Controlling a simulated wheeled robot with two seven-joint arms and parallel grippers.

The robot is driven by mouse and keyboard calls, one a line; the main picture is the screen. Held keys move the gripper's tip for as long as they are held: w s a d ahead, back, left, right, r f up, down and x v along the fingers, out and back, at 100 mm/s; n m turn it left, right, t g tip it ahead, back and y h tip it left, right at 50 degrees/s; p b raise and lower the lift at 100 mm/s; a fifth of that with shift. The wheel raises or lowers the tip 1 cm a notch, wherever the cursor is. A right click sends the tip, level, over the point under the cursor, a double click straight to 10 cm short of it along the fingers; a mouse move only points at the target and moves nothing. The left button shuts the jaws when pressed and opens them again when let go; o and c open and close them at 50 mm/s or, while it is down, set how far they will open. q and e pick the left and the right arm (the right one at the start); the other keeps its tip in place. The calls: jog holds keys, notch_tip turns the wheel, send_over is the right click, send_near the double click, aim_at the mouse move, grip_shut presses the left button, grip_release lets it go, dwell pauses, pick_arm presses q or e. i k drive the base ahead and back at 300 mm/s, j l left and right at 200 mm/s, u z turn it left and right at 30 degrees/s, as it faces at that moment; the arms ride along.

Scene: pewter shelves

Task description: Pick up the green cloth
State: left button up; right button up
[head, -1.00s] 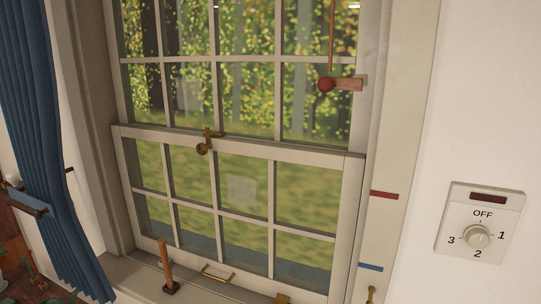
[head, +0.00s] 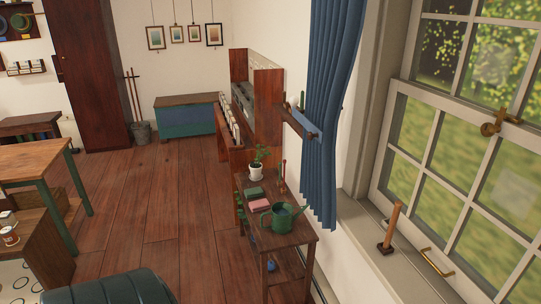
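A small green folded piece (head: 254,193), which looks like the green cloth, lies on top of a narrow wooden side table (head: 290,240) in the head view. A pink folded piece (head: 259,205) lies just in front of it. A green watering can (head: 281,217) stands nearer on the same table top. A potted plant (head: 257,168) in a white pot stands behind the green piece. The green piece is small in the picture, so its material is hard to tell. Neither of my grippers is in view.
A blue curtain (head: 334,110) hangs by the window (head: 445,150), right of the side table. A wooden peg (head: 391,228) stands on the sill. A dark rounded seat (head: 108,288) is at the bottom. Wooden floor (head: 165,215) lies open left of the table.

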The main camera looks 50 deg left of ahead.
aim_at(251, 194)
jog(key=u, duration=1.8)
jog(key=z, duration=1.15)
jog(key=i+j+u, duration=0.1)
jog(key=i+j, duration=0.4)
jog(key=i+j+u, duration=0.15)
jog(key=i+j, duration=0.35)
jog(key=i+j+u, duration=0.1)
jog(key=i+j, duration=0.3)
jog(key=i, duration=0.2)
